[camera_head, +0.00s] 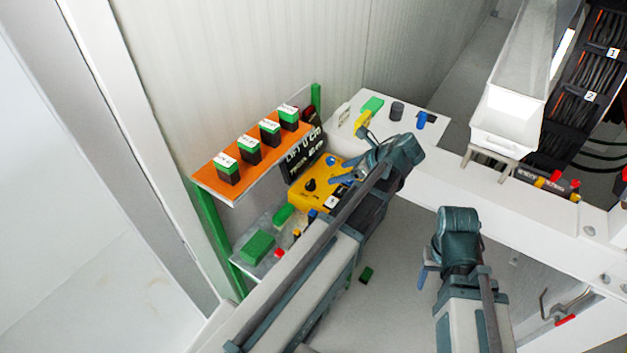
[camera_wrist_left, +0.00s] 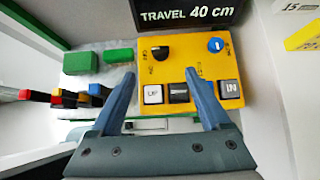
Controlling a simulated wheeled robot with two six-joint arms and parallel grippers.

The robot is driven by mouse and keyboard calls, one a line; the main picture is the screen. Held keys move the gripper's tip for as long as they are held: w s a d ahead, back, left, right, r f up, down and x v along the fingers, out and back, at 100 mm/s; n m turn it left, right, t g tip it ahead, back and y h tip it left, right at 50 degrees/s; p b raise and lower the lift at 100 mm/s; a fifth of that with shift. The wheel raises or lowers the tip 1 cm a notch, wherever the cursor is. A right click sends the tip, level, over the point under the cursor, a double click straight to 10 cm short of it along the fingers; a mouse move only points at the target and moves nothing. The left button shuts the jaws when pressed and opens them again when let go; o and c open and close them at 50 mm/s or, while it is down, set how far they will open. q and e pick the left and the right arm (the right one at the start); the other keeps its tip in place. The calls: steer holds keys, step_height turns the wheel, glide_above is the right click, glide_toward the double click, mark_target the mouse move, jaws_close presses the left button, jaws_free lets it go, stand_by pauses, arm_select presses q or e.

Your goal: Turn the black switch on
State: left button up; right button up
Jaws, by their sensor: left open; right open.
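The black switch (camera_head: 310,185) is a round knob on a yellow control panel (camera_head: 298,201). In the left wrist view the black switch (camera_wrist_left: 160,53) sits at the panel's upper left, with small lettering beside and below it. My left gripper (camera_head: 343,171) is open and empty in front of the panel. In the left wrist view, its two blue fingers (camera_wrist_left: 161,76) are apart, with the switch just beyond and between their tips, seemingly not touched. My right gripper (camera_head: 424,272) hangs lower right, away from the panel; its fingers are partly hidden.
A blue knob (camera_wrist_left: 215,45) is right of the switch, with several push buttons (camera_wrist_left: 178,93) below. A black display (camera_head: 302,156) stands behind the panel. An orange shelf (camera_head: 215,184) holds several green-topped blocks. Green blocks (camera_head: 257,246) lie left of the panel.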

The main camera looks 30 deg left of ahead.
mark_target(311, 181)
arm_select(q)
steer(key=b+x, duration=0.9)
steer(key=x, duration=0.3)
steer(key=shift+a+f, duration=0.1)
steer(key=shift+f, duration=0.15)
steer(key=shift+w+a+f+b, duration=0.1)
steer(key=shift+a+f+b, duration=0.3)
steer(key=shift+a, duration=0.15)
jaws_close()
